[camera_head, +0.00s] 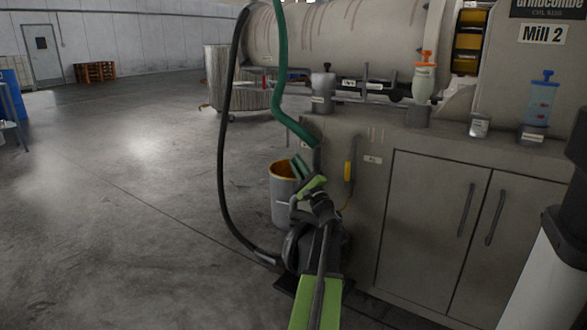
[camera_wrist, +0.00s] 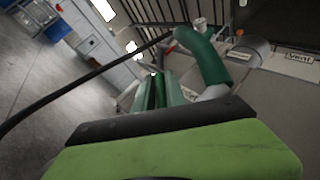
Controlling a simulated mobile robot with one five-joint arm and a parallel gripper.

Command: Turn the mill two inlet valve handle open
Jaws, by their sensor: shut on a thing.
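My gripper (camera_head: 300,167) is at the side of the mill cabinet, just left of the pipe end where the green hose (camera_head: 283,90) comes down. Its two dark green fingers (camera_wrist: 162,90) also show in the wrist view, close together and shut on the inlet valve handle. The handle is mostly hidden by the fingers, and its angle cannot be told. The hose (camera_wrist: 203,57) meets a pale pipe (camera_wrist: 214,92) to the right of the fingers. The Mill 2 sign (camera_head: 543,34) is at the top right.
A black hose (camera_head: 222,150) loops down on the left. Bottles and valves stand on the cabinet top.

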